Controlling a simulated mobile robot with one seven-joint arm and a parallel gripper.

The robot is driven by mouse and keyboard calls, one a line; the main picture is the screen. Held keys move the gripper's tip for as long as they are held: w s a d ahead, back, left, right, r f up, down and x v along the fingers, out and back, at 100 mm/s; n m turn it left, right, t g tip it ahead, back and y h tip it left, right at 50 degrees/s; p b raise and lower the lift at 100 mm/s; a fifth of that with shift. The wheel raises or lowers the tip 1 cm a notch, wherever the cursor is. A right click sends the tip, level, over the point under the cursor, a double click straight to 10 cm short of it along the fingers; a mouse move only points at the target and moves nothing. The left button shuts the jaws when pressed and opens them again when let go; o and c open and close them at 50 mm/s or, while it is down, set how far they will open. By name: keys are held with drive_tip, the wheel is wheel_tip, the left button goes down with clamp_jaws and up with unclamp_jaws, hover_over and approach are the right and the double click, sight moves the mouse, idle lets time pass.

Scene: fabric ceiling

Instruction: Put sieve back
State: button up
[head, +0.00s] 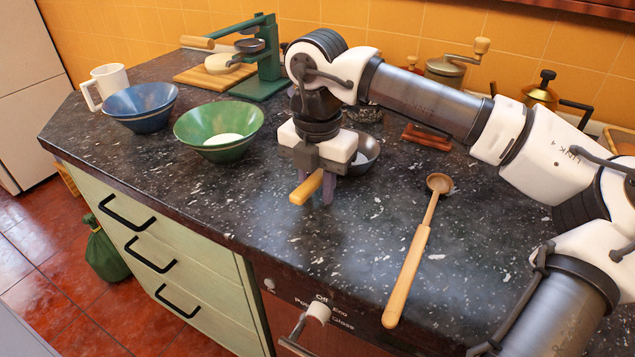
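A sieve handle of yellow-orange wood (305,188) shows at my gripper (318,192) in the head view, pointing toward the front left. A small metal bowl shape (369,150) shows just behind my gripper to the right, in line with the handle. It may be the sieve's bowl, but my gripper hides the join. My gripper points down over the dark counter, with its fingers around or right beside the handle. I cannot tell whether the fingers are closed on it.
A blue bowl (140,103), a green bowl (218,130) and a white mug (105,84) stand at left. A green press (262,60) stands behind. A long wooden spoon (412,265) lies at right. A coffee grinder (455,68) stands at the back. The front counter (270,220) is clear.

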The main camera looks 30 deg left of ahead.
drive_tip(key=shift+o, duration=1.4)
drive_tip(key=shift+r, duration=0.15)
wheel_tip(320, 180, up, 12)
